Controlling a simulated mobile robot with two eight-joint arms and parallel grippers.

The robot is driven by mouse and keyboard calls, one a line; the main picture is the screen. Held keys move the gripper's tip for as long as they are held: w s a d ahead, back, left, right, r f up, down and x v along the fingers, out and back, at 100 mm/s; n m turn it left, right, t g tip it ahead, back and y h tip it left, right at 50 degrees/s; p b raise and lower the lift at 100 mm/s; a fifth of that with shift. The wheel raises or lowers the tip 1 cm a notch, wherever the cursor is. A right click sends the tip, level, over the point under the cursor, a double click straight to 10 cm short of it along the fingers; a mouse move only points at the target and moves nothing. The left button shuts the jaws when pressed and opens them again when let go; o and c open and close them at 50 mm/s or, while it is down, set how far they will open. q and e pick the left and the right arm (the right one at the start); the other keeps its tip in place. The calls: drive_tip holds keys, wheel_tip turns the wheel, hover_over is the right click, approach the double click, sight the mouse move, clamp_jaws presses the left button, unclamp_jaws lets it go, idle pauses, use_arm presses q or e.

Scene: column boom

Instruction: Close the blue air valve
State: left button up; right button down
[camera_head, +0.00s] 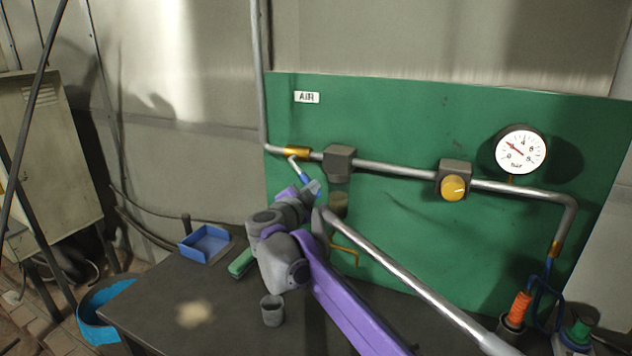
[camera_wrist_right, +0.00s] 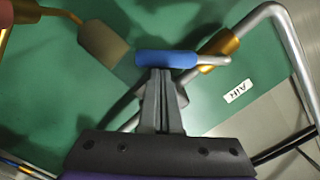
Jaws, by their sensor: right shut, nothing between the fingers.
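The air valve has a brass body (camera_head: 297,152) on the pipe at the left of the green board. Its lever with a blue grip (camera_head: 304,180) slants down and right from the body, at an angle to the pipe. In the right wrist view the blue grip (camera_wrist_right: 166,59) lies crosswise just beyond my fingertips, with the brass body (camera_wrist_right: 222,46) to its right. My right gripper (camera_head: 314,187) is shut and empty, its tips at the grip's edge; it also shows in the wrist view (camera_wrist_right: 158,72). I cannot tell whether they touch. My left gripper is not in view.
The pipe carries grey blocks, a yellow knob (camera_head: 454,187) and a white gauge (camera_head: 520,150). An AIR label (camera_head: 307,97) is above the valve. A blue tray (camera_head: 206,243) and a grey cup (camera_head: 272,311) stand on the dark bench (camera_head: 155,312). An orange spool (camera_head: 519,308) is at the right.

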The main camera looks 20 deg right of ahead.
drive_tip(key=w+a+f+m, duration=0.3)
drive_tip(key=m, duration=0.3)
drive_tip(key=shift+w+a+f+p, duration=0.2)
drive_tip(key=shift+w+f+p, duration=0.1)
drive_tip(key=shift+w+f, duration=0.1)
idle(0.4)
